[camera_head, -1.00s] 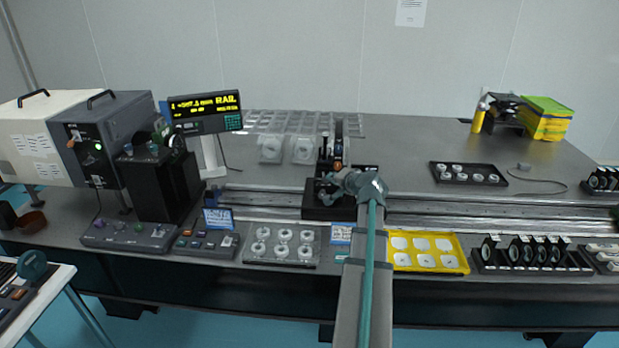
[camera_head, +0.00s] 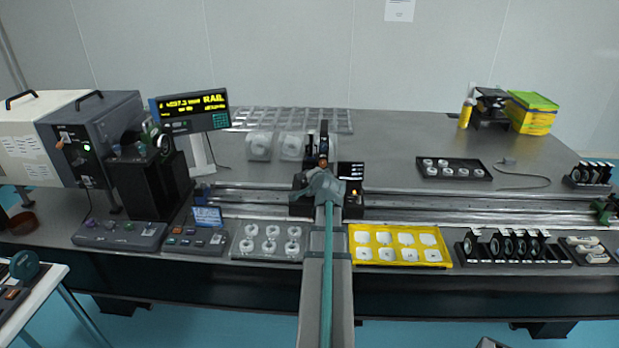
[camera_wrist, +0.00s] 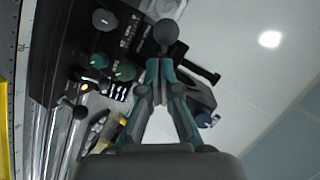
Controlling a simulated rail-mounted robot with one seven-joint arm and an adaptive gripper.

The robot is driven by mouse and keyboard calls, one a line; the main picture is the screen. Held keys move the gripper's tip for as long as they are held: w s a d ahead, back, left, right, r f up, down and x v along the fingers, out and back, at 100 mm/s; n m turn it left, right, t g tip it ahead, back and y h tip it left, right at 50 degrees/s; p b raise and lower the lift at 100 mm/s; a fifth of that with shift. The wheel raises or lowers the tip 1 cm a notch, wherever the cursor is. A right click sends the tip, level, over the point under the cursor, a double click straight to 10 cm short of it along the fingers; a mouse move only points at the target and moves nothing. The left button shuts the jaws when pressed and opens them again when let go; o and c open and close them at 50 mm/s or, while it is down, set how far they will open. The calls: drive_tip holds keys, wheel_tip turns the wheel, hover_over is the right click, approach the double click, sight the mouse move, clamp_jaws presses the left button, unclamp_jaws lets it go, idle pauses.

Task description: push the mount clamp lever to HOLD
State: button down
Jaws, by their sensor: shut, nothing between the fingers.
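The black mount carriage (camera_head: 300,208) sits on the rail, with a dark upright mount (camera_head: 323,140) and a small lit screen (camera_head: 350,170) on it. My gripper (camera_wrist: 166,62) is shut and empty in the wrist view, its tips close to a round grey ball knob (camera_wrist: 166,32); I cannot tell whether they touch. Green (camera_wrist: 124,70), teal (camera_wrist: 99,60) and grey (camera_wrist: 104,20) knobs show on the carriage to the left. A lever with a dark ball end (camera_wrist: 80,112) is lower left. Which part is the clamp lever, and its HOLD mark, I cannot make out. My arm hides part of the carriage in the head view.
The rail (camera_head: 440,207) runs along the table. A yellow tray (camera_head: 400,263) and a clear tray of white rings (camera_head: 268,255) lie in front. A RAIL display (camera_head: 190,110) and black box (camera_head: 145,190) stand left.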

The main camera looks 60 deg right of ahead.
drive_tip(key=shift+d, duration=0.55)
drive_tip(key=shift+s+a+r, duration=0.1)
drive_tip(key=shift+s, duration=0.05)
drive_tip(key=w+r+b+v, duration=0.1)
drive_tip(key=b+v, duration=0.1)
drive_tip(key=v, duration=1)
drive_tip(key=shift+s+a, duration=0.25)
drive_tip(key=shift+a, duration=0.25)
drive_tip(key=shift+r, duration=0.15)
